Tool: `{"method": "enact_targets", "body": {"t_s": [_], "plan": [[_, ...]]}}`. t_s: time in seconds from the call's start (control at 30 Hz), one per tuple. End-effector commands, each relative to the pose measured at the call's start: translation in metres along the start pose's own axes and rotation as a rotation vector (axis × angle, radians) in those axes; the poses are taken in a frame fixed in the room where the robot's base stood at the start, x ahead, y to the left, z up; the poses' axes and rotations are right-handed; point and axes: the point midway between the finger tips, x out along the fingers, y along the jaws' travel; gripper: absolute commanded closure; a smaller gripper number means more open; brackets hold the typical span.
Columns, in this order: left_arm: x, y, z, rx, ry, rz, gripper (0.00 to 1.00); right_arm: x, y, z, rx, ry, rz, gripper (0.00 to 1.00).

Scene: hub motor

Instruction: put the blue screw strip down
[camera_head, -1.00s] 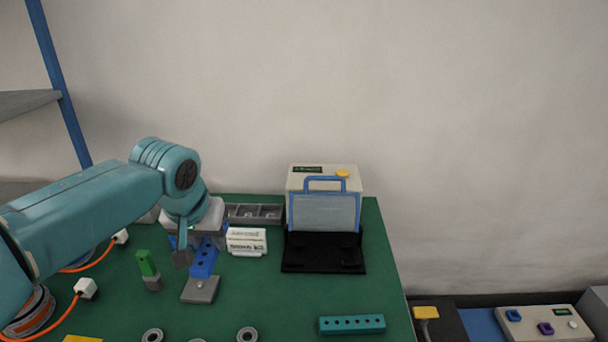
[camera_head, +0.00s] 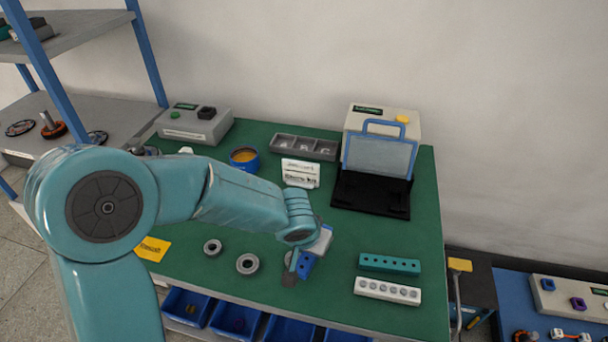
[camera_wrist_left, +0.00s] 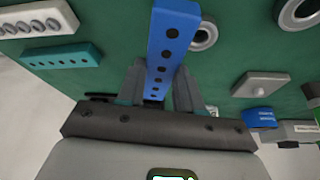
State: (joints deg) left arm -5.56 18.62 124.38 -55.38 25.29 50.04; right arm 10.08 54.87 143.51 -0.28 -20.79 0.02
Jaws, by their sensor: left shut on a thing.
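My left gripper (camera_head: 298,268) is shut on the blue screw strip (camera_head: 306,265) over the green table, right of centre. In the left wrist view the strip (camera_wrist_left: 172,38), with a row of dark holes, stands out between the two fingers of my gripper (camera_wrist_left: 160,88). The arm partly hides the strip in the head view. I cannot tell how far its lower end is from the table. A teal strip (camera_head: 390,263) and a white strip (camera_head: 387,290) lie to its right. My right gripper is not in view.
Ring-shaped parts (camera_head: 247,264) lie left of my gripper. A grey plate with a peg (camera_wrist_left: 261,84) is on the table in the wrist view. A black-based device with a blue-framed shield (camera_head: 378,157) stands behind. Blue bins (camera_head: 233,318) line the front edge.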

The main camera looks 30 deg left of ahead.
Motion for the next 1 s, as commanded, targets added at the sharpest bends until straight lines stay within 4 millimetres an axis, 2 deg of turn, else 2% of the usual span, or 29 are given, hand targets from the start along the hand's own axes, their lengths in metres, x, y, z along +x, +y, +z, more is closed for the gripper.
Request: {"method": "enact_targets", "body": {"t_s": [0.1, 0.17, 0.27, 0.4, 0.6, 0.7, 0.83, 1.0], "plan": [[0.000, -0.003, 0.002, 0.019, 0.000, 0.009, 1.00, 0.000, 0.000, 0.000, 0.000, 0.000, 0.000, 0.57], [-0.002, -0.012, 0.007, 0.036, 0.000, 0.017, 1.00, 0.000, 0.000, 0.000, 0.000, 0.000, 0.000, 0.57], [-0.015, -0.029, -0.005, 0.026, 0.008, 0.013, 1.00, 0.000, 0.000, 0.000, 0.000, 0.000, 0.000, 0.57], [-0.054, -0.059, -0.037, -0.043, 0.014, -0.014, 1.00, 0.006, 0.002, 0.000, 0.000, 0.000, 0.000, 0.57], [-0.118, -0.091, -0.074, -0.158, 0.009, -0.059, 1.00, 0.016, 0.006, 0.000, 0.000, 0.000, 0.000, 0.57], [-0.132, -0.100, -0.084, -0.194, 0.004, -0.075, 1.00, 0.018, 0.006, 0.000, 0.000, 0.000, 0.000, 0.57], [-0.133, -0.111, -0.082, -0.217, -0.001, -0.086, 1.00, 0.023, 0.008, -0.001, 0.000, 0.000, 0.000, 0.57], [-0.093, -0.112, -0.064, -0.220, -0.007, -0.088, 1.00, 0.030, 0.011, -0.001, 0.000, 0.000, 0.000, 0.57]]}}
